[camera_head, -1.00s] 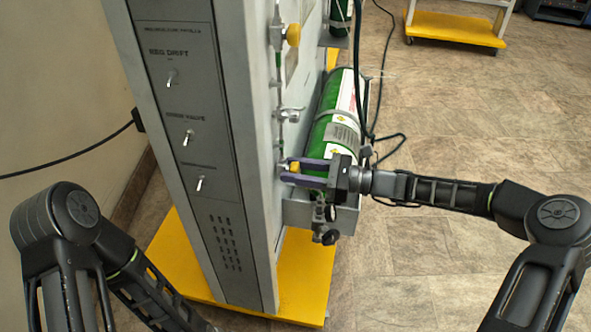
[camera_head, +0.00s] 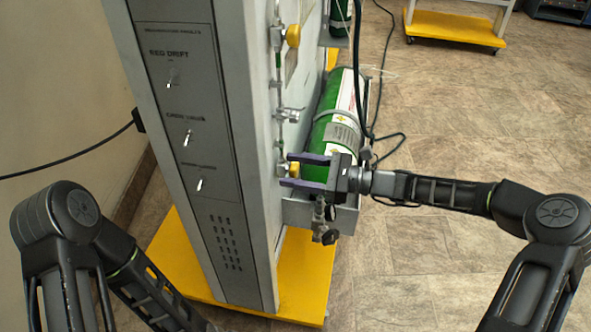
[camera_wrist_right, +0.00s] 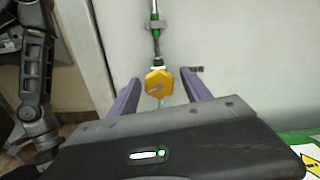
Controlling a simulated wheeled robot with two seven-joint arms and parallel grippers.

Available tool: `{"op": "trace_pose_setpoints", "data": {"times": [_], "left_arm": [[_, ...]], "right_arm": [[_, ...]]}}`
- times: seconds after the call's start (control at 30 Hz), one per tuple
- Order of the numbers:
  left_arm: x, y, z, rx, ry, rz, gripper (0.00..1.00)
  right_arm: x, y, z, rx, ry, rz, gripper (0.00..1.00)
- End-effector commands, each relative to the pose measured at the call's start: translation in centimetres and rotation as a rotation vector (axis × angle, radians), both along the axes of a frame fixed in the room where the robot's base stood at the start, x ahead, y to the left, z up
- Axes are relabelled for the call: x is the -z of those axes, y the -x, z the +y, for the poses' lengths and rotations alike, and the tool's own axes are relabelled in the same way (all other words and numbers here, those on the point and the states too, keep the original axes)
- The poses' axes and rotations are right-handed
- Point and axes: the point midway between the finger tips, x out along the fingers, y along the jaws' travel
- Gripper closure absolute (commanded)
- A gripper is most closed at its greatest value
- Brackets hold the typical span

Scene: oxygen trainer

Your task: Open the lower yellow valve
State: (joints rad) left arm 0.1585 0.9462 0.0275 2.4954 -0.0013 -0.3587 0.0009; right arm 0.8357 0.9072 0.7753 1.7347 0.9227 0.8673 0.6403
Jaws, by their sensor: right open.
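The lower yellow valve (camera_head: 293,169) is a small yellow knob on the pipe along the grey cabinet's side. In the right wrist view the valve (camera_wrist_right: 159,83) shows as a yellow many-sided knob below a thin pipe. My right gripper (camera_head: 286,170) is open, its two purple fingers on either side of the valve with visible gaps. In the right wrist view the right gripper (camera_wrist_right: 162,85) also has the knob between its fingers. The upper yellow valve (camera_head: 293,36) is higher on the same pipe. My left arm shows at the lower left, but its gripper is out of view.
A green cylinder (camera_head: 325,125) lies beside the cabinet (camera_head: 245,130), just behind my right gripper. The cabinet front has several switches. A yellow base (camera_head: 300,290) sticks out below. A dark hose hangs behind the cylinder. Open tiled floor (camera_head: 480,120) lies to the right.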

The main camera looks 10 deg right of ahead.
Motion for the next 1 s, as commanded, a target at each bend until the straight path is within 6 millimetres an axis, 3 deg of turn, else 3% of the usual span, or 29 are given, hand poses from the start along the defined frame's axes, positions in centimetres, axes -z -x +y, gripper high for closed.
{"op": "trace_pose_setpoints", "data": {"times": [0.17,0.63,1.0], "left_arm": [[-0.2,0.0,0.0,0.000,0.000,0.000,0.43],[-1.3,0.0,0.0,0.001,0.000,0.000,0.43],[-1.3,0.0,0.0,0.001,0.000,0.000,0.43]], "right_arm": [[0.0,0.2,-0.7,0.002,0.002,0.001,0.43],[0.0,2.2,-7.0,0.002,0.002,0.001,0.43],[0.0,2.4,-7.4,-0.001,0.000,0.000,0.43]]}}
